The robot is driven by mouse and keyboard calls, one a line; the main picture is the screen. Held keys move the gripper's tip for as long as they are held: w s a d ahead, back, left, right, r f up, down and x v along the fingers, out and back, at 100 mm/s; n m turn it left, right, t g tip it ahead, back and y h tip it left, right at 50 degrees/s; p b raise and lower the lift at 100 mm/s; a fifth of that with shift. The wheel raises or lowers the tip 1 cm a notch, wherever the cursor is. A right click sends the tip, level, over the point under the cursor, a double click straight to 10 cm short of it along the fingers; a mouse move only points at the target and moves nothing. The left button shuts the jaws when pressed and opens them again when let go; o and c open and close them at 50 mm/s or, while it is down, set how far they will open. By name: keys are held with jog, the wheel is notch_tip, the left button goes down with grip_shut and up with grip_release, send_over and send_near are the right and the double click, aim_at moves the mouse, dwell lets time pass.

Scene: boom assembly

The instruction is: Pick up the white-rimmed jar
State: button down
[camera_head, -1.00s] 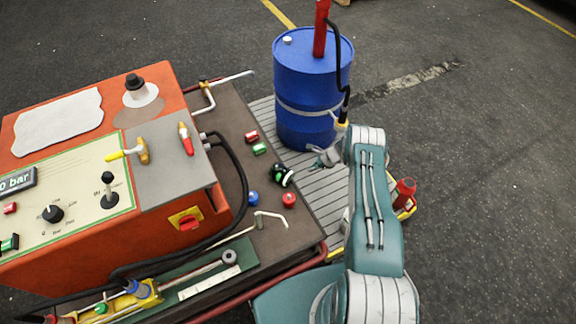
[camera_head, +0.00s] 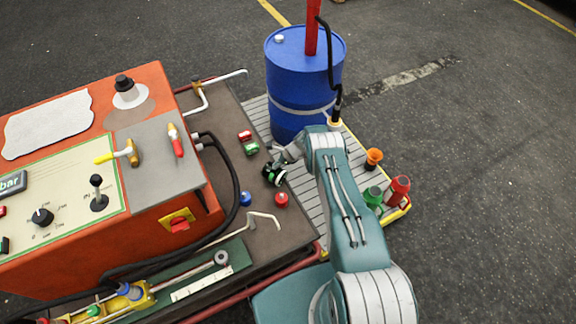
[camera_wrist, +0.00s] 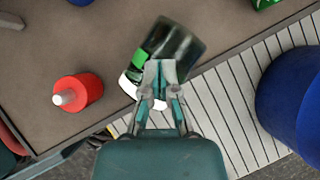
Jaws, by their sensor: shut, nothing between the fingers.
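The white-rimmed jar (camera_wrist: 180,46) is dark with a green patch and a white rim. It appears to lie tilted near the edge of the brown bench top, and its far end is blurred. In the head view the jar (camera_head: 272,174) sits close to that edge, partly hidden by my gripper. My gripper (camera_wrist: 160,68) is shut and empty, its fingertips overlapping the jar's near side in the wrist view. In the head view my gripper (camera_head: 284,158) is at the jar; I cannot tell whether they touch.
A red knob (camera_wrist: 76,92) and a blue knob (camera_head: 246,198) are nearby on the bench top. Red (camera_head: 245,135) and green (camera_head: 251,148) blocks lie behind. A blue drum (camera_head: 300,95) stands on the slatted platform beyond. An orange machine (camera_head: 150,215) is at left.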

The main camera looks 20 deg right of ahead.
jog(key=shift+w+a+f, duration=0.1)
jog(key=shift+a+f, duration=0.1)
jog(key=shift+a, duration=0.45)
jog(key=shift+a+f, duration=0.15)
jog(key=shift+f, duration=0.45)
